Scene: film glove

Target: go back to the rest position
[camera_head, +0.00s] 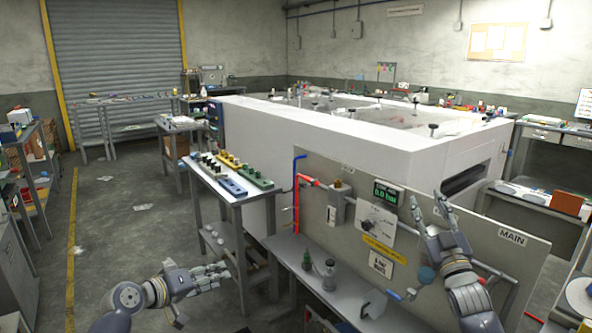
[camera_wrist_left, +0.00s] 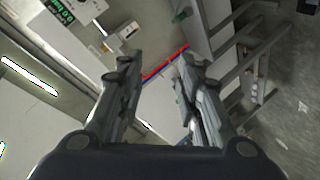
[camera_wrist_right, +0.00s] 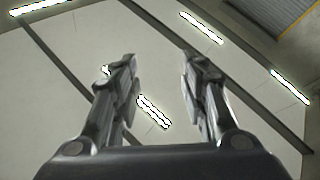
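My left gripper (camera_head: 212,276) reaches in from the lower left in the head view, over the floor and left of the bench with the panel. Its two fingers stand apart with nothing between them in the left wrist view (camera_wrist_left: 155,75). My right gripper (camera_head: 430,205) points upward at the right, in front of the panel (camera_head: 520,262) marked MAIN. Its fingers are apart and empty in the right wrist view (camera_wrist_right: 158,62), which looks up at the ceiling and its lights.
The panel carries a red pipe (camera_head: 296,205), a green display (camera_head: 386,193) and a gauge plate. A bench (camera_head: 345,290) stands below it. A stand with colored blocks (camera_head: 235,187) is left of the large white enclosure (camera_head: 350,150). Open floor (camera_head: 120,210) lies at the left.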

